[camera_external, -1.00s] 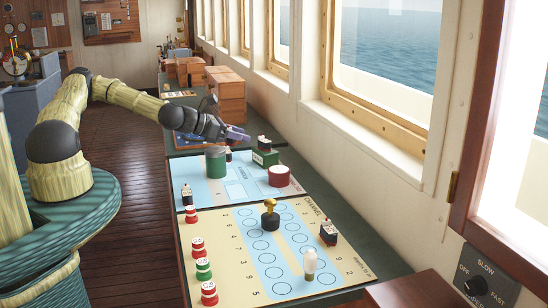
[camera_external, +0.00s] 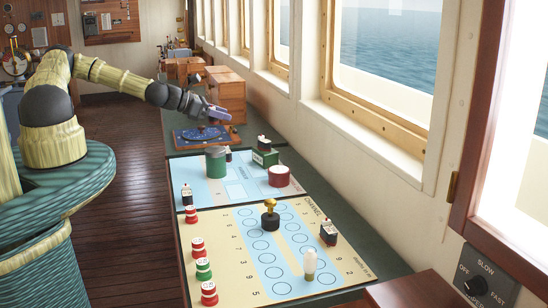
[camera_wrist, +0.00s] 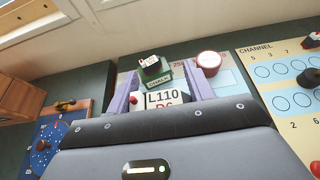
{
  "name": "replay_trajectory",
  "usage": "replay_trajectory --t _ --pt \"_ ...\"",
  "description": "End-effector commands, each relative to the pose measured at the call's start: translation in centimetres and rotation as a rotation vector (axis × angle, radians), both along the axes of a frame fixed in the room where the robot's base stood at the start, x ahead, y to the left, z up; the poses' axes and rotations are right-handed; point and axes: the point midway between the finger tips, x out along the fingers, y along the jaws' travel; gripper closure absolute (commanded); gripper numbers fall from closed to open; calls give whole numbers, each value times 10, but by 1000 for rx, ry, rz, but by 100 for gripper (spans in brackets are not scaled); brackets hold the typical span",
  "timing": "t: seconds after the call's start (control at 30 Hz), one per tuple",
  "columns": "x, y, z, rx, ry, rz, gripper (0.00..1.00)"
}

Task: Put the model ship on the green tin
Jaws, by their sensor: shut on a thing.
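My gripper (camera_external: 218,115) is above the table's far part, up and behind the green tin. In the wrist view its two purple fingers (camera_wrist: 165,90) are shut on the model ship (camera_wrist: 165,98), a white-labelled piece reading "L110 D6" with a red part at its left. In the external view the held ship is too small to make out. The green tin (camera_external: 216,163) is an upright cylinder on the pale blue board, apart from my gripper. I cannot make it out in the wrist view.
A green box (camera_external: 265,157) carrying a small ship stands right of the tin, near a red tin (camera_external: 279,177). A blue dial board (camera_external: 190,136) and wooden boxes (camera_external: 226,95) lie behind. Small game pieces stand on the cream board (camera_external: 225,260). Windows line the right.

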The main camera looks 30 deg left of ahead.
Motion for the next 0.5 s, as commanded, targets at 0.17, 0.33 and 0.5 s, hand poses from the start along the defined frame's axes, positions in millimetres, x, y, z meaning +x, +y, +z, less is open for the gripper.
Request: replay_trajectory --t 0.17,0.33,0.5 --pt "0 -1 -27 -5 5 0 70" --pt "0 -1 -45 -2 1 0 70" --pt "0 -1 -47 0 0 -1 70"
